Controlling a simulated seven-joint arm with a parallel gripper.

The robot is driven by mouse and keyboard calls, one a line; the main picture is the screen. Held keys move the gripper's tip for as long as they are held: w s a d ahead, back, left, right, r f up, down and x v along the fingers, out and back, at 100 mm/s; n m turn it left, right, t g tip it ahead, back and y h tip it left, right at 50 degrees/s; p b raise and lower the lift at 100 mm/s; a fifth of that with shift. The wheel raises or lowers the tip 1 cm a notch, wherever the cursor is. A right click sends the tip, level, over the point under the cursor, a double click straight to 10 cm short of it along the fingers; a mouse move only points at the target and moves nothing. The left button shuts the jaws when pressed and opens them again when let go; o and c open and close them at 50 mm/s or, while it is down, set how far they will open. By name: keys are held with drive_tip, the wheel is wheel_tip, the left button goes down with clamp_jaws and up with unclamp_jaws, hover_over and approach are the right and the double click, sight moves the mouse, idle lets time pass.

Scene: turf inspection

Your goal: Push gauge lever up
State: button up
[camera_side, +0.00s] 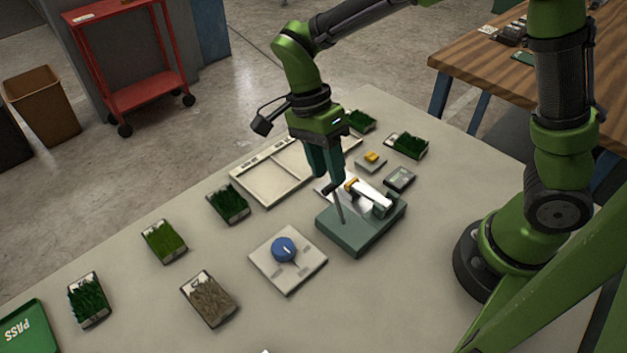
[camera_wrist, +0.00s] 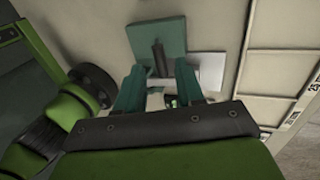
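The gauge (camera_side: 352,238) is a grey-green block on the table, with a white-and-orange arm (camera_side: 369,195) on top; its block also shows in the wrist view (camera_wrist: 142,36). A thin dark lever (camera_side: 340,210) stands near its front left, slightly tilted. My gripper (camera_side: 329,187) points down at the lever's upper end. In the wrist view, the two green fingers of my gripper (camera_wrist: 159,76) are apart, with the dark lever (camera_wrist: 158,55) showing in line with the gap. I cannot tell whether a finger touches the lever.
A white plate with a blue knob (camera_side: 284,249) stands left of the gauge. A divided cream tray (camera_side: 262,184) lies behind. A yellow button box (camera_side: 371,160) and a small dark box (camera_side: 400,179) stand close behind the gauge. Several turf samples (camera_side: 164,241) and a green PASS tray (camera_side: 22,330) are spread leftward.

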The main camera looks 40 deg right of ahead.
sight(338, 205)
drive_tip(key=shift+x, duration=2.3)
clamp_jaws()
